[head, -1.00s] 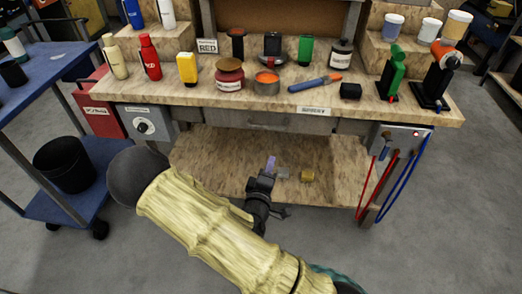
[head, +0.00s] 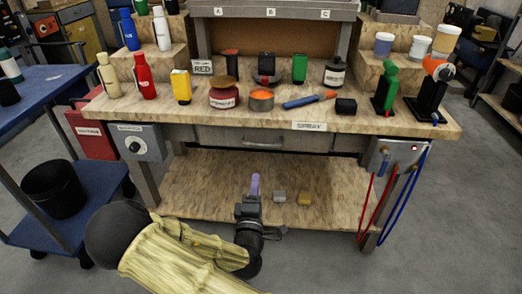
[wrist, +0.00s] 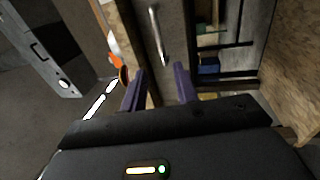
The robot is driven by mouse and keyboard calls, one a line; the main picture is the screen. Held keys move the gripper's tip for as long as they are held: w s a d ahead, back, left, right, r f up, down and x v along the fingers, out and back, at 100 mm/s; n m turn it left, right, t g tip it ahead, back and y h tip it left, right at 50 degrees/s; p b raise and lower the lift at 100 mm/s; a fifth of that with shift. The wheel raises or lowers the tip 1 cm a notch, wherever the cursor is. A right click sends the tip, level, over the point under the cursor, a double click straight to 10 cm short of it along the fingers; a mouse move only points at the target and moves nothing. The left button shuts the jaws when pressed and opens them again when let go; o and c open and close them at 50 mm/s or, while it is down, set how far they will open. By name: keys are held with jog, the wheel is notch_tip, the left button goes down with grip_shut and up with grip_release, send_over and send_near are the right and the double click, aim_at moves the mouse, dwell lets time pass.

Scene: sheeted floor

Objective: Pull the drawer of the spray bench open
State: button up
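The spray bench (head: 440,119) stands in front of me, with a speckled top and a SPRAY label on its front edge. Its grey drawer (head: 215,135) sits under the top, left of that label, and looks shut. A slim bar handle (head: 262,144) runs along the drawer front. My gripper (head: 254,186) is below and in front of the drawer, apart from the handle. In the wrist view my gripper (wrist: 160,86) has its two purple fingers spread with nothing between them. The metal handle (wrist: 158,36) shows ahead of the fingers, near the top of that view.
Bottles, jars and a paint can (head: 261,100) stand on the benchtop. A lower shelf (head: 190,185) holds small grey and yellow blocks. A control box (head: 138,145) hangs at left, and red and blue hoses (head: 405,200) at right. A blue cart (head: 100,190) stands left.

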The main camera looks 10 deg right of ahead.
aim_at(261, 145)
jog(key=b+x, duration=0.2)
jog(key=x, duration=1.3)
jog(key=shift+w+d+r, duration=0.15)
jog(key=shift+d, duration=0.15)
jog(key=shift+a, duration=0.15)
jog(key=shift+c, duration=0.4)
grip_shut()
